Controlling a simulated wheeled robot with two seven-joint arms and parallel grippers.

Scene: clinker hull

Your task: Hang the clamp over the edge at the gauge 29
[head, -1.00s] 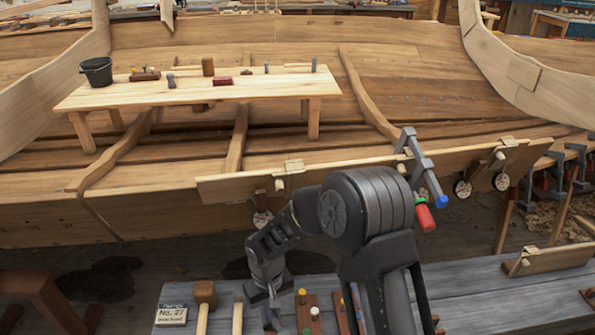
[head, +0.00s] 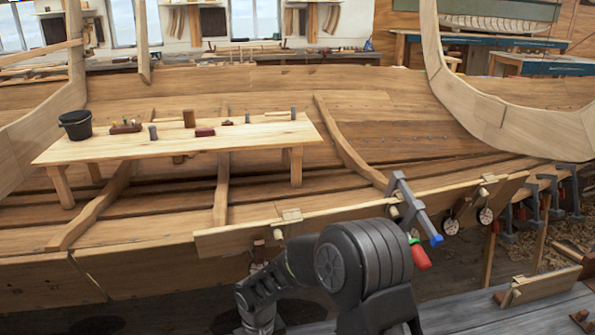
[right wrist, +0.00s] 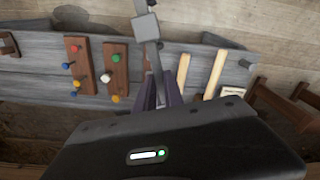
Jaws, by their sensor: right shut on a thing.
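In the right wrist view my right gripper (right wrist: 157,97) is shut on a grey metal bar with a square block at its end, which looks like part of a clamp (right wrist: 147,27). The rest of it is hidden. In the head view my right arm's wrist is at the bottom, and its fingers are below the frame. Another grey clamp (head: 405,205), with a blue tip and red handle, sits over the plank edge. My left gripper is not in view.
The wrist view shows a grey bench (right wrist: 35,75) with peg boards (right wrist: 115,70), wooden handles (right wrist: 215,72) and a card (right wrist: 233,91). In the head view, a wooden table (head: 100,150) with a bucket (head: 75,125) stands inside the hull. Several clamps (head: 545,195) are at right.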

